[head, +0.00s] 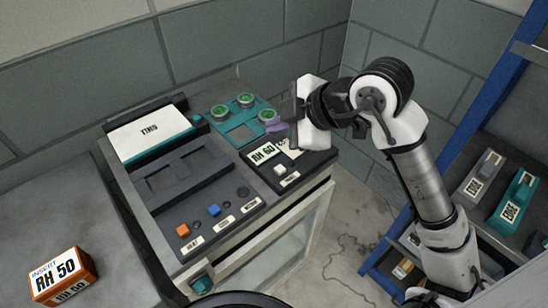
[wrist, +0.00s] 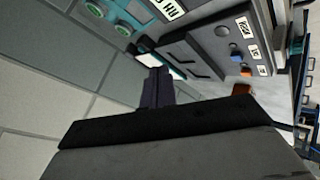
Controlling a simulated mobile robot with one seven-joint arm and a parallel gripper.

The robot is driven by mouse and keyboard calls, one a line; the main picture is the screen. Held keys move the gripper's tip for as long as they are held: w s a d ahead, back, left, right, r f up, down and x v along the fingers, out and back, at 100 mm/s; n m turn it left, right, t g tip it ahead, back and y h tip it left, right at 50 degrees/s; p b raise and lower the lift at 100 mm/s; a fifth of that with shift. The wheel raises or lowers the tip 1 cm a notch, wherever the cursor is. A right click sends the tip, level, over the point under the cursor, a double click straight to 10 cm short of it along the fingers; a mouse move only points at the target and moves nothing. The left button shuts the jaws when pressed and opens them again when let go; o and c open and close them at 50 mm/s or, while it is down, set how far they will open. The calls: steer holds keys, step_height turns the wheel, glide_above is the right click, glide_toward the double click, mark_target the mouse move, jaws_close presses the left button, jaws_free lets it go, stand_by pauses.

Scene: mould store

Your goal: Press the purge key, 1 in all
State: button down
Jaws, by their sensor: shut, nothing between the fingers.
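The panel of a bench machine (head: 170,205) carries a row of small keys: an orange key (head: 183,231), a blue key (head: 214,210) and a dark key (head: 227,198), with small labels in front. A white key (head: 280,169) sits apart on a dark block at the right. The labels are too small to read, so I cannot tell which is the purge key. My gripper (head: 277,127) is shut and empty, above the teal plate by its right dial, away from the keys. The wrist view shows the shut fingers (wrist: 155,86), the orange key (wrist: 243,89) and the blue key (wrist: 236,52).
The teal plate (head: 215,131) bears several green-topped dials. A label stand (head: 148,133) rises at the back left. An orange box (head: 63,275) marked RH 50 lies on the left bench. A blue-framed shelf (head: 452,125) stands right. Block walls close the back.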

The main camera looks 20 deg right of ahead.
mark_target(280, 170)
steer(key=shift+s+d+f+m+h, duration=0.15)
steer(key=shift+d+m+h, duration=0.2)
steer(key=shift+d, duration=0.45)
steer(key=shift+f, duration=0.1)
step_height(280, 170, down, 8)
steer(key=b, duration=0.6)
steer(key=shift+f+b, duration=0.3)
steer(key=shift+b, duration=0.05)
steer(key=shift+f, duration=0.1)
stand_by(1.2)
steer(key=shift+f+b, duration=0.3)
steer(key=shift+b, duration=0.35)
